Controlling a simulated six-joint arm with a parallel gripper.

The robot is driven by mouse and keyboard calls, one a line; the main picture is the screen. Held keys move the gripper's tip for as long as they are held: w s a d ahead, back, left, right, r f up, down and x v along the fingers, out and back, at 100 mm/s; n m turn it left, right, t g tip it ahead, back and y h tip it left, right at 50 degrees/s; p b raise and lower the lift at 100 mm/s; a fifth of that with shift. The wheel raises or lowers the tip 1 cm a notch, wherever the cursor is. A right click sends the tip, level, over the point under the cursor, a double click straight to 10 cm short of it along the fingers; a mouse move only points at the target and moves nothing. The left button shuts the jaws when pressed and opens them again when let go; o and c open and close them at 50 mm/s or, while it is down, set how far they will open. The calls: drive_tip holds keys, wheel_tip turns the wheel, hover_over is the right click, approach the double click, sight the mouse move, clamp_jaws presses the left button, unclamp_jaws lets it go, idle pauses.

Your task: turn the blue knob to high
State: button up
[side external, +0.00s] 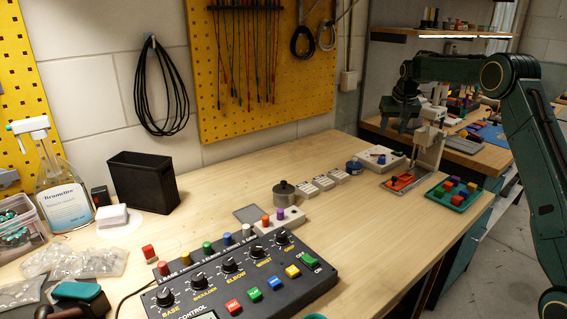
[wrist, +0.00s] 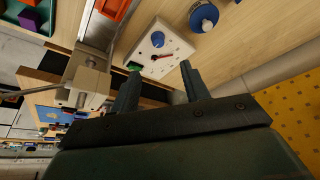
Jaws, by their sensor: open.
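The blue knob (wrist: 158,39) is on a small white panel (wrist: 146,57), seen in the wrist view. A red pointer-like part (wrist: 161,57) lies on the panel below the knob in that picture. In the side external view the white panel (side external: 369,162) sits at the far end of the bench, and the knob is too small there to read its setting. My gripper (wrist: 160,71) is open, with nothing between its fingers. Its fingertips point toward the panel, apart from the knob. A green part (wrist: 134,66) shows by the left fingertip.
A round blue container (side external: 354,166) stands beside the panel. A white stand (side external: 428,148), an orange tray (side external: 398,183) and a green tray of blocks (side external: 440,200) are on the other side. A black control box (side external: 320,277) with several knobs is nearer.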

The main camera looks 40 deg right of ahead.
sight(382, 157)
drive_tip(key=shift+s+d+r+n, duration=0.15)
drive_tip(key=shift+d+r+n, duration=0.05)
drive_tip(key=shift+r+n, duration=0.1)
drive_tip(key=shift+f, duration=0.1)
drive_tip(key=x, duration=1.3)
drive_tip(key=shift+w+f, duration=0.2)
drive_tip(key=shift+f, duration=0.05)
drive_tip(key=c, duration=1)
